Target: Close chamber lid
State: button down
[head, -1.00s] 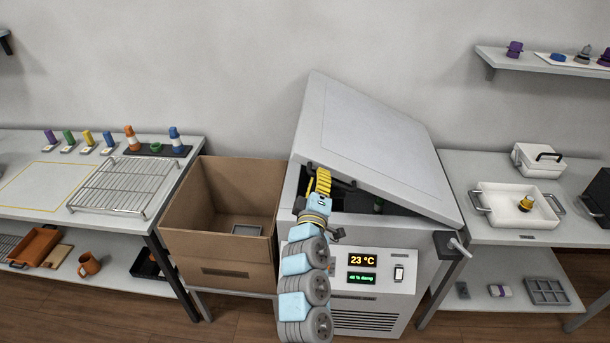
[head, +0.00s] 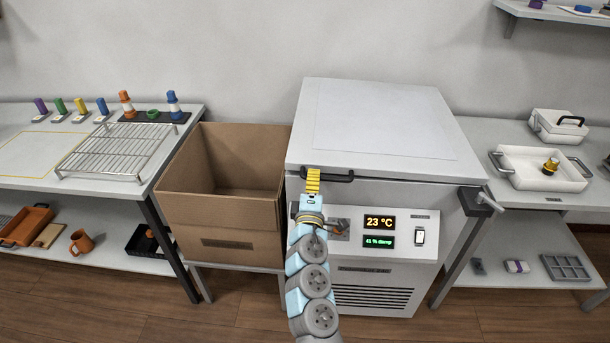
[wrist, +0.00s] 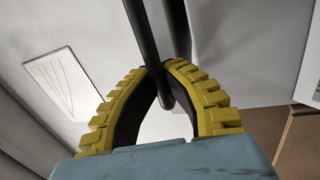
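The chamber (head: 400,195) is a large light grey box with a flat lid (head: 385,125) on top. In the head view the lid lies level on the chamber body, and no dark opening shows under its front edge. A black bar handle (head: 338,177) runs along the lid's front left edge. My gripper (head: 314,178), with yellow ribbed fingers, is at this handle. In the wrist view the two fingers (wrist: 163,75) curve together around the black handle (wrist: 166,95), with their tips closed in on it.
An open cardboard box (head: 225,185) stands just left of the chamber. The right table holds a white tray (head: 530,172); the left one holds a wire rack (head: 115,150).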

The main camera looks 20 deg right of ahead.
jog(key=shift+f, duration=0.65)
jog(key=c, duration=1.1)
grip_release()
jog(key=shift+s+d, duration=0.15)
jog(key=v, duration=1.2)
